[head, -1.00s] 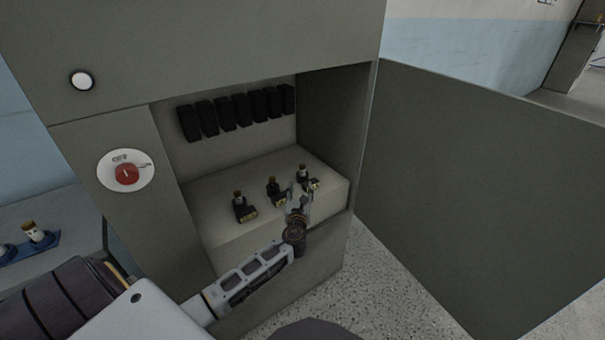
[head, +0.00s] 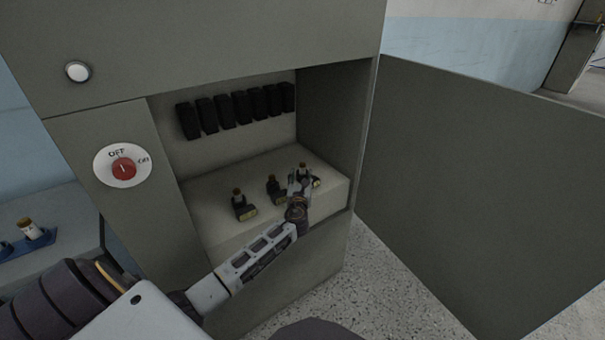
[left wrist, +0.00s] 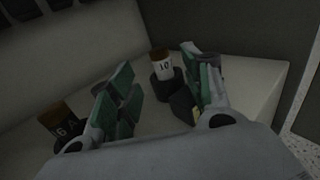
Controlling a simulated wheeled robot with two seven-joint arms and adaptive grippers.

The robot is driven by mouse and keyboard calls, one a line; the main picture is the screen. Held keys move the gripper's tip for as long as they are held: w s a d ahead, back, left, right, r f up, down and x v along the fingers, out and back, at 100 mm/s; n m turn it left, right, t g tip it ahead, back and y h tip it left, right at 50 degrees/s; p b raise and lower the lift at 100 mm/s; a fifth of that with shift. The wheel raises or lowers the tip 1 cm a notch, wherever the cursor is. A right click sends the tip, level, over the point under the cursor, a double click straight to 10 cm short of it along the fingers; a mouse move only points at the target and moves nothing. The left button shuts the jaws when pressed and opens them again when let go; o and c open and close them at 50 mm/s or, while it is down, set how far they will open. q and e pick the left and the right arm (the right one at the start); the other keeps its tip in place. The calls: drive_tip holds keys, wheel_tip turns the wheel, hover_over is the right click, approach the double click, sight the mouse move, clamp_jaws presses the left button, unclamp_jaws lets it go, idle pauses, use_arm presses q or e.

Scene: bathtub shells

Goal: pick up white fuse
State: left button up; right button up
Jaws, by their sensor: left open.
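The white fuse (left wrist: 164,68) has a brown cap and a "10" label, and stands upright in a black holder (left wrist: 166,88) in the left wrist view. In the head view its top (head: 303,166) shows just behind my left gripper (head: 300,181), on the right of the cabinet shelf. My left gripper is open. In the left wrist view its green-padded fingers (left wrist: 160,82) lie to either side of the fuse, which appears in the gap beyond them. I cannot tell whether they touch it. My right gripper is not in view.
Two dark fuses stand in holders to the left, one at the left (head: 238,199) and one in the middle (head: 272,187). The cabinet side wall (head: 338,125) is close on the right. The open door (head: 480,190) stands further right. Another white fuse (head: 31,229) sits outside, far left.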

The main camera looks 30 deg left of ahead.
use_arm(q)
drive_tip(key=shift+x, duration=0.9)
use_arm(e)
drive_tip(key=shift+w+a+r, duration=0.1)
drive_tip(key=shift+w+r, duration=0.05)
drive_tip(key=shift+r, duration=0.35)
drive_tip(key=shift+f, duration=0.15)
use_arm(q)
drive_tip(key=shift+w, duration=0.1)
